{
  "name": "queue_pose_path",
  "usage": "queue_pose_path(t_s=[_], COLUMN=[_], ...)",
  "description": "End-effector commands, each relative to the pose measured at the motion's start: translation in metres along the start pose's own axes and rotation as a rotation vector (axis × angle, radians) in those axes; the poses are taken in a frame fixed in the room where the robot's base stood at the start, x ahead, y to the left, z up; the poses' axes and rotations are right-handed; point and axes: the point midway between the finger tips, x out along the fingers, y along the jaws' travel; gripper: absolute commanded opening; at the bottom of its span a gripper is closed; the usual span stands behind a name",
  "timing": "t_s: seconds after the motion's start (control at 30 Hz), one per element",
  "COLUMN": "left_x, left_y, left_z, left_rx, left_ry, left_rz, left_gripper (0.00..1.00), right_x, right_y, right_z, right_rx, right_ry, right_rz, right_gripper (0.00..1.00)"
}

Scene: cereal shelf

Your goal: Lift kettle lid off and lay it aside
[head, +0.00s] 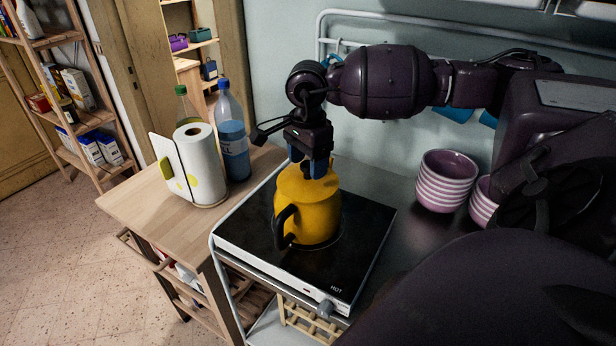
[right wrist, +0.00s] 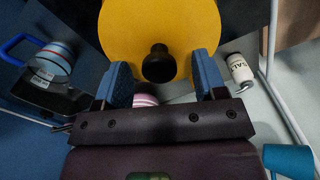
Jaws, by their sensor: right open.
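The yellow kettle (head: 312,222) stands upright on a black hot plate (head: 345,262), its black handle (head: 283,228) towards the front left. My right gripper (head: 313,170) points down over the top of the kettle and partly hides the lid. In the right wrist view, the black lid knob (right wrist: 158,66) lies between the blue fingers of the right gripper (right wrist: 162,80), with a gap on each side. The fingers are open and hold nothing. The yellow top (right wrist: 160,25) shows beyond the knob. My left gripper is out of view.
A paper towel roll (head: 200,165) and a blue-labelled bottle (head: 232,135) stand on the wooden counter (head: 150,205), whose front left is bare. Striped bowls (head: 446,182) stand right of the hot plate. A salt container (right wrist: 240,68) shows in the right wrist view.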

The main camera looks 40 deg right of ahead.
Motion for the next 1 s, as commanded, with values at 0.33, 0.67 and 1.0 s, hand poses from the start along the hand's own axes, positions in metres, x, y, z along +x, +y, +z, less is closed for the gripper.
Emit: queue_pose_path(t_s=[0.33, 0.67, 1.0], left_x=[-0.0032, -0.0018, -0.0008], left_y=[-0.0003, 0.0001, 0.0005], left_z=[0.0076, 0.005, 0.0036], left_rx=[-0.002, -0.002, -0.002], left_ry=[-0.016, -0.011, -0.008], left_rz=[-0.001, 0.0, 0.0], left_gripper=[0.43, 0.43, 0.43], right_x=[0.0124, 0.0119, 0.0091], right_y=[0.0003, 0.0002, -0.0001], right_z=[-0.0002, -0.0002, -0.0003], right_rx=[0.0, 0.0, 0.0], right_ry=[0.0, 0.001, 0.001], right_rz=[0.001, 0.001, -0.001], right_gripper=[0.65, 0.2, 0.1])
